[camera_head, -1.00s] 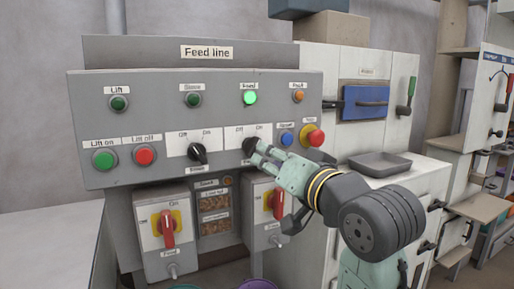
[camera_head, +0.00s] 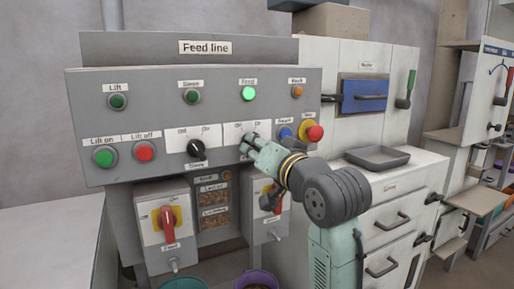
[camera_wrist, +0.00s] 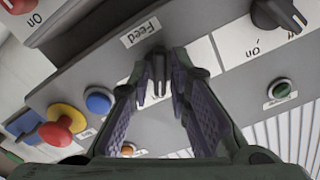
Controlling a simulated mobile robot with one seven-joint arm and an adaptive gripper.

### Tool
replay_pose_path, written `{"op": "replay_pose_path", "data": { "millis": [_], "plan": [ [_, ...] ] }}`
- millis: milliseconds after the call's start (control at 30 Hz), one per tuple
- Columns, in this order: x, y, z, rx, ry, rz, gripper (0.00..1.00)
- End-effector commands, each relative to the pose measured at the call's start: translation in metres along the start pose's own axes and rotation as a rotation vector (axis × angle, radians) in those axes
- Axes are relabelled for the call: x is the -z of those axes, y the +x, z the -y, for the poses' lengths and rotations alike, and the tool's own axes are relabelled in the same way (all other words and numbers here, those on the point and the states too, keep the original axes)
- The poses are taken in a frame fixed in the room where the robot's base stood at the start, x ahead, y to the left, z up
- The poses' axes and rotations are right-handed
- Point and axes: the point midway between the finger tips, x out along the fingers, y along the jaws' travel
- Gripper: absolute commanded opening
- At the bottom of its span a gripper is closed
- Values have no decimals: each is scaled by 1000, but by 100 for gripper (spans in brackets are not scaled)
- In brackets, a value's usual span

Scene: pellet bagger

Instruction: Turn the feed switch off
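The feed switch is a black rotary knob on the grey Feed line panel (camera_head: 300,92), on a white plate marked Off and On. In the head view my gripper mostly covers it. In the wrist view the feed knob (camera_wrist: 158,72) stands between my fingertips, above its Feed label in the real panel's layout. My gripper (camera_head: 249,142) reaches the plate from the lower right. Its two fingers are apart, one on each side of the knob, with a small gap showing. I cannot tell which mark the knob points to. The green Feed lamp (camera_head: 248,94) is lit.
The sieve switch (camera_head: 195,147) is left of the feed switch. A blue button (camera_head: 286,134) and a red stop button (camera_head: 315,132) sit close to its right. Red-handled isolators (camera_head: 168,222) hang below. A grey tray (camera_head: 378,157) lies on the cabinet at right.

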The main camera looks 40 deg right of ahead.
Motion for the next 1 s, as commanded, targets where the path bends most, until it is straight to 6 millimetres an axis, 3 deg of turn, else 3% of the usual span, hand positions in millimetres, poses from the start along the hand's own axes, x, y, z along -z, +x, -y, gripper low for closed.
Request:
{"op": "replay_pose_path", "data": {
  "millis": [233, 667, 1000],
  "plan": [
    [0, 0, 0, 0, 0, 0, 0],
    [0, 0, 0, 0, -11, 0, 0],
    [-1, 0, -1, 1, -168, -1, 0]
  ]
}}
